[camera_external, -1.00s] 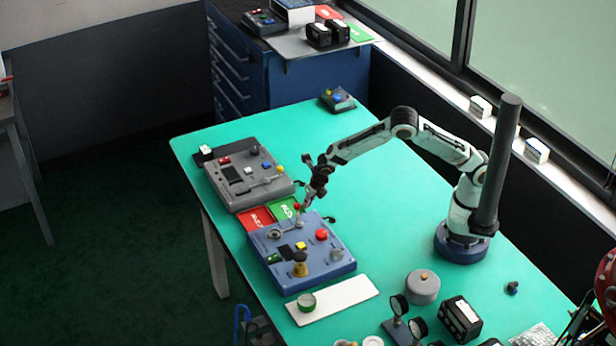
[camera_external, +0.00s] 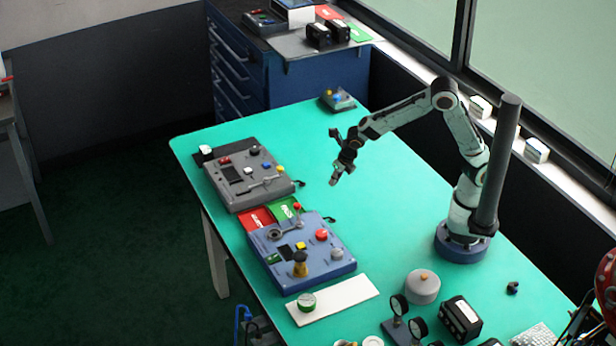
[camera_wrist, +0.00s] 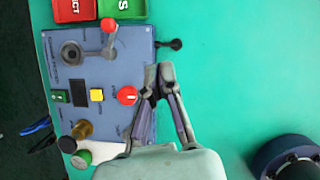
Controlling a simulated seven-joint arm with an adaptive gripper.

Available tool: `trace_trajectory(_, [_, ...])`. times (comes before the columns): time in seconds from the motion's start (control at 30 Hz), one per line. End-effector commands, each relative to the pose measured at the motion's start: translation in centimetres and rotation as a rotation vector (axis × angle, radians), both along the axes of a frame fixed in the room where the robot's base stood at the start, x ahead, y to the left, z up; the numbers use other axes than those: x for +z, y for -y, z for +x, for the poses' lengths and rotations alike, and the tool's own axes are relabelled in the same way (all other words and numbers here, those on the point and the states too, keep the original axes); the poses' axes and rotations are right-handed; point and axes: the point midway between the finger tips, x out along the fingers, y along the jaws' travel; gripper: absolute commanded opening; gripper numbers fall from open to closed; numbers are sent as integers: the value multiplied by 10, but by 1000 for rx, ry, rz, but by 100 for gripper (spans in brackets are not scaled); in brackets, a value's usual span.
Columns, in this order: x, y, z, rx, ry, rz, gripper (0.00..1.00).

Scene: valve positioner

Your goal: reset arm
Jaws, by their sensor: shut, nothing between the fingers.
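My gripper (camera_external: 338,177) is raised above the bare green table, right of the blue panel box and apart from it. In the wrist view its fingers (camera_wrist: 158,75) are together with nothing between them. The blue panel box (camera_external: 318,262) lies on the table. It carries a red button (camera_external: 322,234), a yellow button (camera_wrist: 97,95), a brass knob (camera_external: 300,264), a dark display and a lever with a red tip (camera_wrist: 108,25). The grey panel box (camera_external: 233,192) lies behind it, near the table's far left edge.
A red tray (camera_wrist: 74,9) and a green tray (camera_external: 285,209) lie between the boxes. Gauges (camera_external: 400,306), a round grey container (camera_external: 422,288) and a black box (camera_external: 460,318) stand at the front right. A dark post (camera_external: 497,160) stands beside my base. The table's middle is clear.

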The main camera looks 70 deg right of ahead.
Motion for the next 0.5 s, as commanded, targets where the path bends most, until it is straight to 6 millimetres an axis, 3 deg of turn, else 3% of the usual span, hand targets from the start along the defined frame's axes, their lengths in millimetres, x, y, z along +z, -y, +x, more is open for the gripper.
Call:
trace_trajectory(0.4, [0,0,0,-1,0,0,0])
trace_trajectory(0.5, [4,13,3,-36,11,8,0])
